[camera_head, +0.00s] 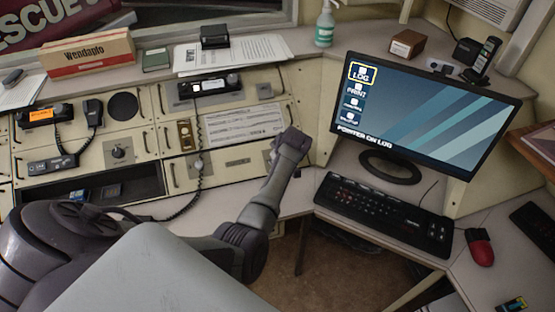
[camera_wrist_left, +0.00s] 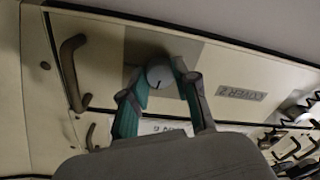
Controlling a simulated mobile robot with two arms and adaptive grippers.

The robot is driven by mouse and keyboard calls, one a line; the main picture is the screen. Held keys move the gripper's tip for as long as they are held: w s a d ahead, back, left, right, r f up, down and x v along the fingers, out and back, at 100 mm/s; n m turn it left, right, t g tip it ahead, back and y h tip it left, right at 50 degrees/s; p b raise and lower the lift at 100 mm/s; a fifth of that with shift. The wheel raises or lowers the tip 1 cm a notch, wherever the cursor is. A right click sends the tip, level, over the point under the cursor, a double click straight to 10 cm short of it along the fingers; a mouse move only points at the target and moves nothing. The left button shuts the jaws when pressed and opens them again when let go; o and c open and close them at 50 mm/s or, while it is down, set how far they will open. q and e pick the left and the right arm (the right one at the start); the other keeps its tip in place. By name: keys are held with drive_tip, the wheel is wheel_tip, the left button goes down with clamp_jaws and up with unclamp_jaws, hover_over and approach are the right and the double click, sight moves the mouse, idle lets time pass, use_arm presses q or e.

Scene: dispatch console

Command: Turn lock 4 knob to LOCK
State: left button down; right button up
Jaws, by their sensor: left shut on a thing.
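My left gripper (camera_head: 278,150) is at the right end of the console's lower panel in the head view, its arm reaching in from the lower left. In the left wrist view the gripper (camera_wrist_left: 160,78) has its two teal-padded fingers closed around a round pale grey knob (camera_wrist_left: 158,73). A small label plate (camera_wrist_left: 241,91) sits right of the knob, upside down and too blurred to read surely. In the head view the gripper hides the knob. My right gripper is not in view.
A dark handle (camera_wrist_left: 72,72) stands out left of the knob. In the head view, a coiled cord (camera_head: 195,180) hangs in front of the panel left of my arm. The monitor (camera_head: 425,115) and keyboard (camera_head: 385,213) are to the right.

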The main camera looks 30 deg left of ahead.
use_arm(q)
drive_tip(key=shift+n, duration=0.6)
drive_tip(key=c, duration=0.9)
unclamp_jaws()
drive_tip(key=shift+o, duration=0.2)
drive_tip(key=v, duration=0.7)
drive_tip(key=shift+s+d+r, duration=0.1)
drive_tip(key=shift+s, duration=0.05)
